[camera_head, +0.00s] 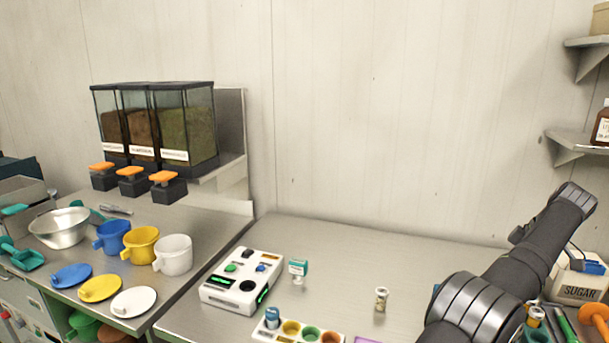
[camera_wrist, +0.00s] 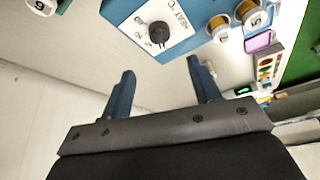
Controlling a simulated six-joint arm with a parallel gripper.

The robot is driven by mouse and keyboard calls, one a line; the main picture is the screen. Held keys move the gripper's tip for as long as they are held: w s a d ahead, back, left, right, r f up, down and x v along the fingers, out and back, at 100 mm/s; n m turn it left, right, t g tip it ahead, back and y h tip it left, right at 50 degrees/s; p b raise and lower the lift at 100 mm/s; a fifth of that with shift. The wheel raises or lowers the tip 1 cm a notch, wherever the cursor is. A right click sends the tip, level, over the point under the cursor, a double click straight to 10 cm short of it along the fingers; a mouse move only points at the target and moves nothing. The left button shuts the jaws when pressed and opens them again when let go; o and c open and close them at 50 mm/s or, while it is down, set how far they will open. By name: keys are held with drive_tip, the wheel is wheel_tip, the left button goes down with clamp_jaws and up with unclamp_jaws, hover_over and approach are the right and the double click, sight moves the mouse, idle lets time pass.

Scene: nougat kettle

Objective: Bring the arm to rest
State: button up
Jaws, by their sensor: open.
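My gripper (camera_wrist: 163,84) shows in the wrist view with its two blue fingers spread apart and nothing between them. Beyond the fingers is a heat control panel (camera_wrist: 180,20) with a black dial, apart from them. In the head view my dark arm (camera_head: 530,250) stretches across the right side, raised over the table. My gripper cannot be made out clearly there.
A white sugar box (camera_head: 580,285) stands behind my arm at the right. A white button device (camera_head: 240,282), a small stamp (camera_head: 298,268) and a small jar (camera_head: 381,298) stand on the steel table. Shelves (camera_head: 580,145) jut from the wall at right. The table's back middle is clear.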

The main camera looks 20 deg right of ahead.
drive_tip(key=x, duration=1)
drive_tip(key=shift+w+a+f, duration=0.15)
drive_tip(key=shift+w+f, duration=0.05)
drive_tip(key=shift+f, duration=0.4)
drive_tip(key=m, duration=0.2)
drive_tip(key=m+h, duration=0.1)
drive_tip(key=m, duration=0.1)
drive_tip(key=shift+a+t+h, duration=0.15)
drive_tip(key=shift+t+h, duration=0.15)
drive_tip(key=m+h, duration=0.1)
drive_tip(key=m, duration=0.1)
drive_tip(key=m+h, duration=0.1)
drive_tip(key=m, duration=0.2)
drive_tip(key=shift+w+a, duration=0.1)
drive_tip(key=shift+a, duration=0.05)
drive_tip(key=m+g+h, duration=0.1)
drive_tip(key=m, duration=0.3)
drive_tip(key=shift+w+a+m+g+h, duration=0.1)
drive_tip(key=shift+m+g+h, duration=0.3)
drive_tip(key=shift+m, duration=0.8)
drive_tip(key=shift+w+m+g+h, duration=0.1)
drive_tip(key=shift+m+g+h, duration=0.3)
drive_tip(key=shift+m, duration=0.8)
